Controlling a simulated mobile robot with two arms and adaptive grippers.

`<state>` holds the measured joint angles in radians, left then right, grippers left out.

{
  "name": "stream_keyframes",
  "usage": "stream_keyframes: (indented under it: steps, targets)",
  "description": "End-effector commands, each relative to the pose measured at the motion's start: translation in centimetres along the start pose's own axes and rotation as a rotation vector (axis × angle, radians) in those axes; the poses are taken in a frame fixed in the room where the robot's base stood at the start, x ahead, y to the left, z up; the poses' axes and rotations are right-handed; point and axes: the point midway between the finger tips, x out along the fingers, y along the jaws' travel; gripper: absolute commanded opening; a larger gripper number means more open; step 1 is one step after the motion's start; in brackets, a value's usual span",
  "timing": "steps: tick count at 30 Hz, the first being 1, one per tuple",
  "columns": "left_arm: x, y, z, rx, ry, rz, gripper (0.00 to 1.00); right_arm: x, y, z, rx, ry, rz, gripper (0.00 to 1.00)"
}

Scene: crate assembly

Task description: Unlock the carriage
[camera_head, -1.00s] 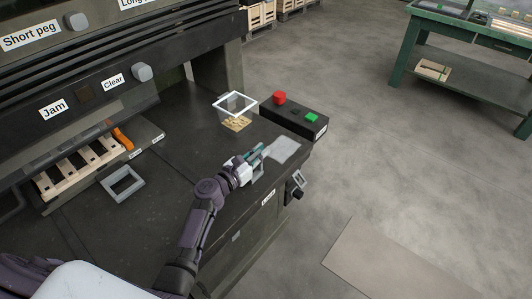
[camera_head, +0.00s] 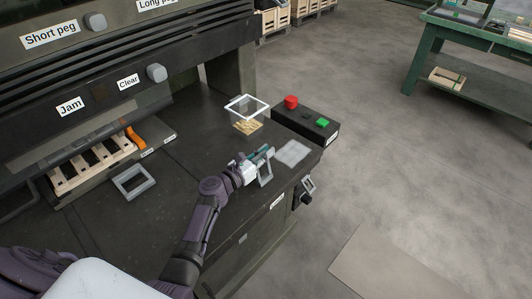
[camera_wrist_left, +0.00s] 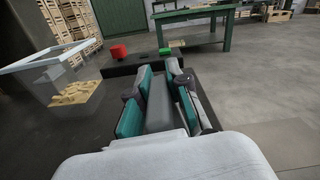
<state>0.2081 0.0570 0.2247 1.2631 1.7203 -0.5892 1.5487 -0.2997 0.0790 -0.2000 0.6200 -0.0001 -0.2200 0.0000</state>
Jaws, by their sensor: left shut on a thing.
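My left gripper (camera_head: 262,158) is over the right part of the dark bench top and is shut on a grey frame-like handle (camera_head: 266,174). In the left wrist view, a grey bar (camera_wrist_left: 159,105) lies between its teal finger pads. The carriage seems to be the slatted wooden piece (camera_head: 95,165) under the machine at the left, partly hidden by the machine front. An orange lever (camera_head: 134,137) stands at its right end, apart from my gripper. My right gripper is not in view.
A clear bin (camera_head: 247,108) with wooden pegs stands behind my left gripper. A dark box with red (camera_head: 291,102) and green (camera_head: 322,122) buttons is at the bench's right edge. A loose grey square frame (camera_head: 134,181) lies at the left. Bench space between is clear.

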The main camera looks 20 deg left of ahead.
Motion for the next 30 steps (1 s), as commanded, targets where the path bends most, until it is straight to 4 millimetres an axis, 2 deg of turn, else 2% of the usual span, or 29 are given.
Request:
stream_keyframes:
  steps: [1, 2, 6, 17, 20, 30]
  targets:
    - [-0.2, 0.6, 0.0, 0.009, 0.003, 0.014, 0.0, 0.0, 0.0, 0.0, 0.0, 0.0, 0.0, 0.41]
    - [-0.2, 0.7, 0.0, 0.009, 0.003, 0.015, 0.22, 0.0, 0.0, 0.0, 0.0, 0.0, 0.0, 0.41]
    - [-0.2, 0.5, 0.0, 0.007, 0.003, 0.011, 0.42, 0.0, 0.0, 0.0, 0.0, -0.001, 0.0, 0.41]
    - [-0.6, 0.2, -0.1, 0.004, 0.002, 0.005, 0.42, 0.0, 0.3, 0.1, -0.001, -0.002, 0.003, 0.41]
    - [-1.9, 0.2, -0.1, 0.006, 0.003, 0.005, 0.42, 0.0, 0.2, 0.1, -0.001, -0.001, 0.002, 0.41]
    - [-9.0, 0.4, -0.1, 0.004, 0.004, 0.008, 0.42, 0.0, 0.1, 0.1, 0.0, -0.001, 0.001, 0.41]
